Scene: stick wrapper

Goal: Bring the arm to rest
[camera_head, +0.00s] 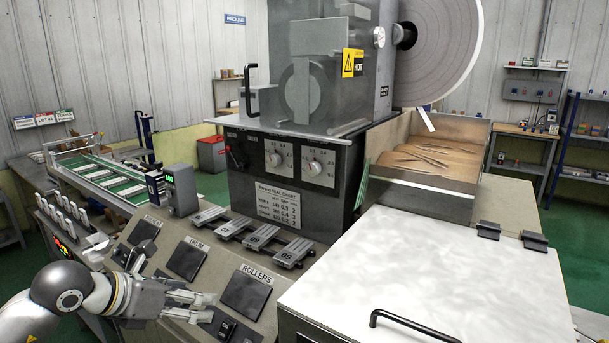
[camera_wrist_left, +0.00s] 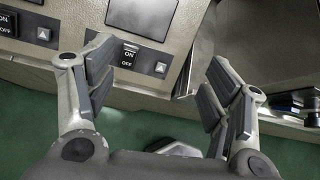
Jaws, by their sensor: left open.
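My left arm comes in from the lower left of the head view. A black ON/OFF rocker switch (camera_wrist_left: 129,55) shows beside the left finger there, on the panel face. I cannot tell whether a finger touches the panel. My right gripper is in neither view.
The wrapping machine (camera_head: 290,180) stands behind the panel, with several grey levers (camera_head: 250,236) above the plates. A white lid (camera_head: 430,270) with a black handle fills the right front. Green floor (camera_wrist_left: 25,135) shows below the panel.

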